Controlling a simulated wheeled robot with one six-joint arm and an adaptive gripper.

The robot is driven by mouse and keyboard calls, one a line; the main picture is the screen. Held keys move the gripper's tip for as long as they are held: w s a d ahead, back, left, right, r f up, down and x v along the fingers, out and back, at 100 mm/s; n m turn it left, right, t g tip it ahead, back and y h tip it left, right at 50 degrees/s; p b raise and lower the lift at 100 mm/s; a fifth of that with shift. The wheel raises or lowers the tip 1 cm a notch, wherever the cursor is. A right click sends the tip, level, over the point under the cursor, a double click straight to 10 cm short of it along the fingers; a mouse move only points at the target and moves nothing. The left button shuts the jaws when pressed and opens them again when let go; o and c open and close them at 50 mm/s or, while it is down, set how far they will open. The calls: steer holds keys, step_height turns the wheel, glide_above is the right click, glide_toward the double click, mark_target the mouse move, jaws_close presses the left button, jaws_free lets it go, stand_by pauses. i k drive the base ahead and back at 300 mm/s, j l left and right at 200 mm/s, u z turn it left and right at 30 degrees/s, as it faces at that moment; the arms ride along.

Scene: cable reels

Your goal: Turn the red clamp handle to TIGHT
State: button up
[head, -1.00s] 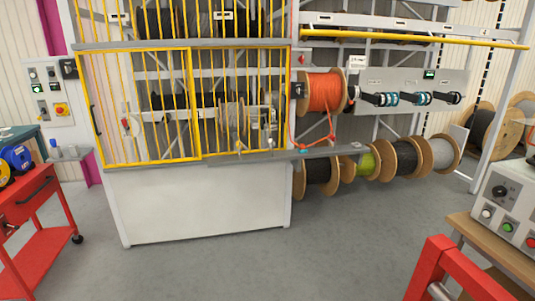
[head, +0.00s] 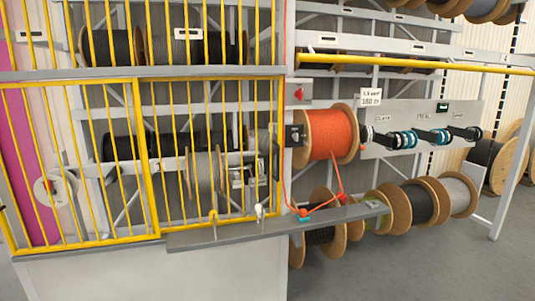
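A large reel of orange cable (head: 328,133) with wooden flanges hangs on the rack at the centre. Its orange cable runs down to a small red part (head: 342,197) on the grey ledge (head: 345,216), and on to a red and teal part (head: 304,214) at left. Either of these may hold the red clamp handle; they are too small to tell its shape, its setting or any TIGHT marking. A red switch-like piece (head: 299,91) sits on a pale box above, left of the reel. My gripper is not in view.
A yellow barred cage (head: 150,160) with grey and black reels fills the left. A panel with several dark spindles (head: 405,138) is right of the orange reel. More wooden reels (head: 425,200) line up below. Grey floor (head: 430,265) is clear at lower right.

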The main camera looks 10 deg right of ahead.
mark_target(299, 94)
steer(key=i+j+z, duration=0.15)
steer(key=i, duration=1.05)
